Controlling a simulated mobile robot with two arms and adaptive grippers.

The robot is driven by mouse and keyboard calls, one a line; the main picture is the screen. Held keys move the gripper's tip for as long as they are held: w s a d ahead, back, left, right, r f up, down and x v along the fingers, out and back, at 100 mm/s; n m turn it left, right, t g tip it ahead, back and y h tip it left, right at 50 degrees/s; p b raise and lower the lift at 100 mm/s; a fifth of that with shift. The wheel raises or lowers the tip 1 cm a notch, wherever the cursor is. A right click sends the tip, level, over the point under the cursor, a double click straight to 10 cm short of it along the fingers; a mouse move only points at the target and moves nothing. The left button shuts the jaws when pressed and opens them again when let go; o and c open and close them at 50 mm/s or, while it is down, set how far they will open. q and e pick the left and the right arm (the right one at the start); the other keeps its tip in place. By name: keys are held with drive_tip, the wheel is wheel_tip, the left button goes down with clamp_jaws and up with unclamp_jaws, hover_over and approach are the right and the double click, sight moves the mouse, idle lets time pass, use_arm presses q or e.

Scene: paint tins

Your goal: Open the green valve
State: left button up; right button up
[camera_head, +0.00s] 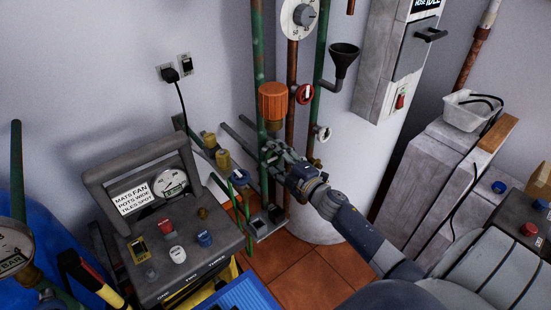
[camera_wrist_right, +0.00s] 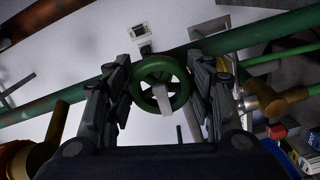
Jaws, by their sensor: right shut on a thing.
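The green valve (camera_wrist_right: 161,70) is a round handwheel with spokes, seen between the fingers in the right wrist view. My right gripper (camera_wrist_right: 163,78) has one finger on each side of the wheel's rim and is shut on it. In the head view my right gripper (camera_head: 277,155) is at the green vertical pipe, below an orange cap (camera_head: 273,101). There the gripper hides the valve wheel. My left gripper is out of view.
A red valve (camera_head: 305,94) and a white valve (camera_head: 322,133) sit on neighbouring pipes, close to my right gripper. A black funnel (camera_head: 343,60) stands out above. A control box (camera_head: 172,240) with a gauge is at lower left. A grey cabinet (camera_head: 432,180) stands at right.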

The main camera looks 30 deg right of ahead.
drive_tip(key=shift+n, duration=0.5)
drive_tip(key=o, duration=1.1)
drive_tip(key=s, duration=0.8)
drive_tip(key=s+d, duration=0.1)
drive_tip(key=s, duration=0.3)
